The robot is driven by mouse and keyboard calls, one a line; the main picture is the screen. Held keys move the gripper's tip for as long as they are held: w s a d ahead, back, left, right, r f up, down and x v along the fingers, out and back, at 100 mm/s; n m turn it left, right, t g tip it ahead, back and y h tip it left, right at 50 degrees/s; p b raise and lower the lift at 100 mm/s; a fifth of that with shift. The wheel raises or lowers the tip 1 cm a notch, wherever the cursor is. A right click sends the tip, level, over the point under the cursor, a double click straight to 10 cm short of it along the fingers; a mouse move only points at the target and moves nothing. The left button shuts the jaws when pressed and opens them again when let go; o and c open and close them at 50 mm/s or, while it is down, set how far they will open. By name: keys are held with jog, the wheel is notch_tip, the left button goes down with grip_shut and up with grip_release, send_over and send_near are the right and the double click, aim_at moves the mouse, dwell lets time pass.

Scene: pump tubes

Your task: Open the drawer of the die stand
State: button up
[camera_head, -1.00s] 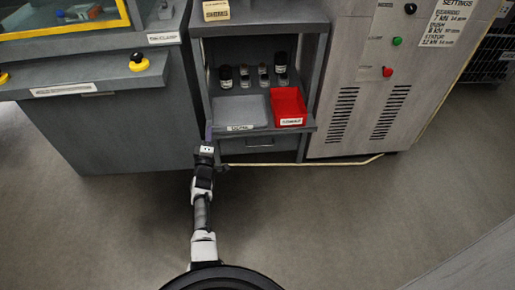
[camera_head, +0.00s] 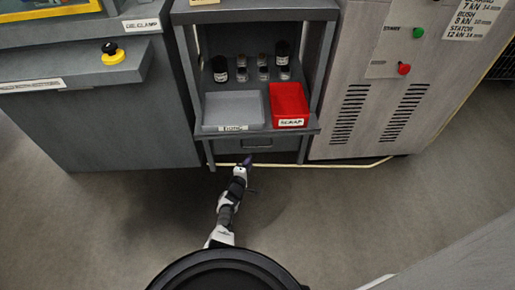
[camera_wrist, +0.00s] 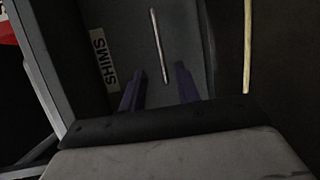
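The die stand (camera_head: 316,60) is a grey shelf unit in the middle of the head view. Its drawer (camera_head: 226,146) is a grey front low under the shelf, with a dark bar handle (camera_head: 262,147), and looks shut. In the wrist view, the drawer front (camera_wrist: 185,30) carries a SHIMS label (camera_wrist: 103,60) and the thin metal handle (camera_wrist: 158,45). My gripper (camera_head: 247,160) is in front of the drawer, just below the handle. In the wrist view, its purple fingers (camera_wrist: 159,85) are apart, pointing at the front, with the handle's near end between them in the picture; contact cannot be told.
Several dark and clear jars (camera_head: 252,66), a grey tray (camera_head: 235,107) and a red bin (camera_head: 289,102) stand on the shelf. A grey cabinet (camera_head: 368,105) is to the right, a bench (camera_head: 115,120) to the left. A yellow cable (camera_head: 340,166) runs along the floor, which is open in front.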

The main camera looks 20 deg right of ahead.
jog(key=shift+b+x, duration=5.75)
jog(key=shift+x, duration=0.1)
jog(key=shift+c, duration=0.4)
grip_shut()
